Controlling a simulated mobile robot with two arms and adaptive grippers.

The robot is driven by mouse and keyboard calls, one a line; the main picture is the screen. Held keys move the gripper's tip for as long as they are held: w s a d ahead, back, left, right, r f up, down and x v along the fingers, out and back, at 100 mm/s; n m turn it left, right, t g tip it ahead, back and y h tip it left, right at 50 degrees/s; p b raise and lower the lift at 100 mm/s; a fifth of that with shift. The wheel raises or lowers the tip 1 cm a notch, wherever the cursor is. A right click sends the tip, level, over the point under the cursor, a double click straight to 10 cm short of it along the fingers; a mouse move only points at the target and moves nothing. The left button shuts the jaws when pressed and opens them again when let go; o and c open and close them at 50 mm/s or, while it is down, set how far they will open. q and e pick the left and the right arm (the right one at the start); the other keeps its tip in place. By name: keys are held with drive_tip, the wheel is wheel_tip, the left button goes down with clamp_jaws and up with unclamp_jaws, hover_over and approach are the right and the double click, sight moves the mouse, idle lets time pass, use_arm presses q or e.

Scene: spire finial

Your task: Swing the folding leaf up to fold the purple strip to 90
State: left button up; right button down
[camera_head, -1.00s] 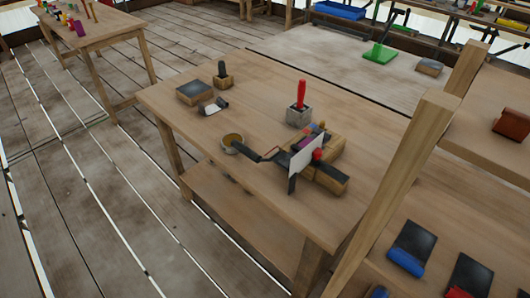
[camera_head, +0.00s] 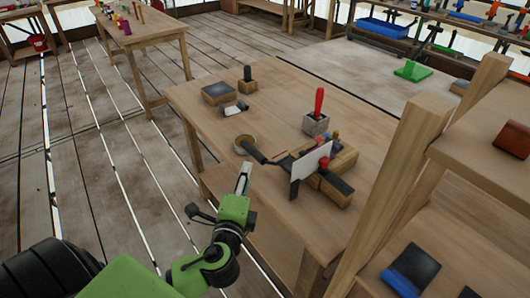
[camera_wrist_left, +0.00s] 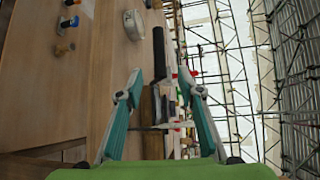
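The folding fixture sits on the workbench (camera_head: 250,100), with wooden blocks (camera_head: 343,160) and dark parts. An upright white plate (camera_head: 311,160), which looks like the folding leaf, stands at its near side with a small red knob (camera_head: 324,161) beside it. The purple strip is too small or hidden behind the plate to make out clearly. My left gripper (camera_head: 244,176) is at the bench's near edge, left of the fixture and apart from it. My right gripper is not in view.
A round tin (camera_head: 245,144) and a dark bar (camera_head: 256,153) lie between my gripper and the fixture. A grey block with a red-handled tool (camera_head: 317,122) stands behind it. A wooden post (camera_head: 415,150) rises at the right. The bench's left front is clear.

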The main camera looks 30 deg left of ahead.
sight(252, 154)
use_arm(q)
drive_tip(key=p+x, duration=0.1)
drive_tip(key=x, duration=1.2)
drive_tip(key=shift+w+a+p, duration=0.2)
drive_tip(key=shift+w+p, duration=0.05)
drive_tip(key=shift+p, duration=0.15)
drive_tip(key=shift+c, duration=0.7)
clamp_jaws()
